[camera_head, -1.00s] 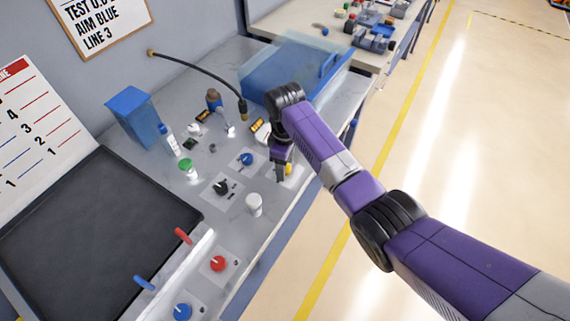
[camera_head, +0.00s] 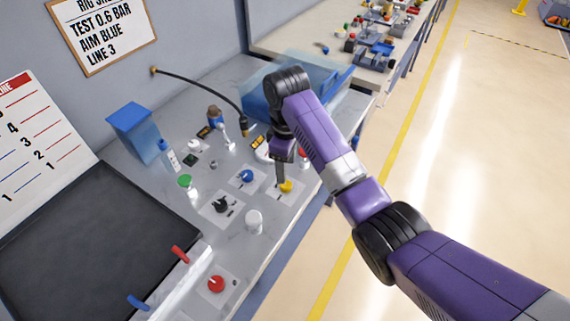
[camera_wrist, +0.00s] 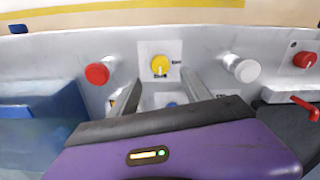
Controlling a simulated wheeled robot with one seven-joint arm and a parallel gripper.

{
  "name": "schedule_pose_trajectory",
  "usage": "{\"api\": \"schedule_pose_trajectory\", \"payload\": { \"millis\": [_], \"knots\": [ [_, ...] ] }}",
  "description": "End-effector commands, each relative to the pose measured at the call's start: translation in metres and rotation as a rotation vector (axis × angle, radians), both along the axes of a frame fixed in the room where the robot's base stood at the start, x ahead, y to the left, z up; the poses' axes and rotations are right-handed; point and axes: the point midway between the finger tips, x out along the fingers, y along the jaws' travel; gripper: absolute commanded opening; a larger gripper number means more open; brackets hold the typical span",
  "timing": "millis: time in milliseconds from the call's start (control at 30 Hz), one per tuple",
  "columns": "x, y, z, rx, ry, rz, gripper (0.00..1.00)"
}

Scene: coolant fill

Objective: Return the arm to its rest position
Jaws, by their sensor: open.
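My arm reaches over the bench from the right in the head view. My gripper (camera_head: 282,172) points down above the bench, just behind the yellow knob (camera_head: 286,186). In the wrist view my gripper (camera_wrist: 158,88) has its two fingers spread apart with nothing held between them. The yellow knob (camera_wrist: 160,65) sits on its pale plate just beyond the fingertips, and no contact shows. A blue knob (camera_wrist: 171,105) shows partly between the fingers; my gripper's body hides the rest.
A white cylinder (camera_head: 254,221), a black knob (camera_head: 221,204) and a blue knob (camera_head: 246,176) stand close by. A blue translucent box (camera_head: 330,75) lies behind my wrist. A black hose (camera_head: 205,75) arches over the back. The floor (camera_head: 430,190) at right is clear.

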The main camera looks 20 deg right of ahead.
Motion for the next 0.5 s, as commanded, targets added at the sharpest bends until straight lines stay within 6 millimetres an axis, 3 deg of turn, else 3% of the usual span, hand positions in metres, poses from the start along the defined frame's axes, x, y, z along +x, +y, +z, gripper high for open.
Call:
{"api": "schedule_pose_trajectory", "payload": {
  "millis": [300,400,500],
  "knots": [
    [0.004,0.001,0.000,0.003,-0.018,-0.020,0.56],
    [0.023,0.003,0.002,0.015,-0.097,-0.056,0.56],
    [0.058,0.009,0.021,0.041,-0.256,-0.100,0.56]
  ]
}}
